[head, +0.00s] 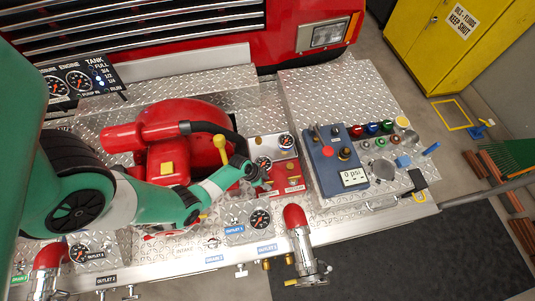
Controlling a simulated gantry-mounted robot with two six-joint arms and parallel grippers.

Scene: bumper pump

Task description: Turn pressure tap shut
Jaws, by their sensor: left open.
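My left gripper (264,182) reaches in from the left. It is open, with its jaws low over the left part of a small red panel (289,183). The panel carries small labels that are hard to read and a small light fitting (294,180) on its right part. I cannot make out the pressure tap clearly; the gripper covers the panel's left part. I cannot tell whether the jaws touch anything. A round gauge (263,162) sits just above the gripper, and another gauge (286,141) sits farther back on a light plate. My right gripper is out of view.
A blue box reading 0 psi (335,160) stands right, near several coloured caps. An outlet gauge (260,219) and red-elbowed outlet (296,218) are in front.

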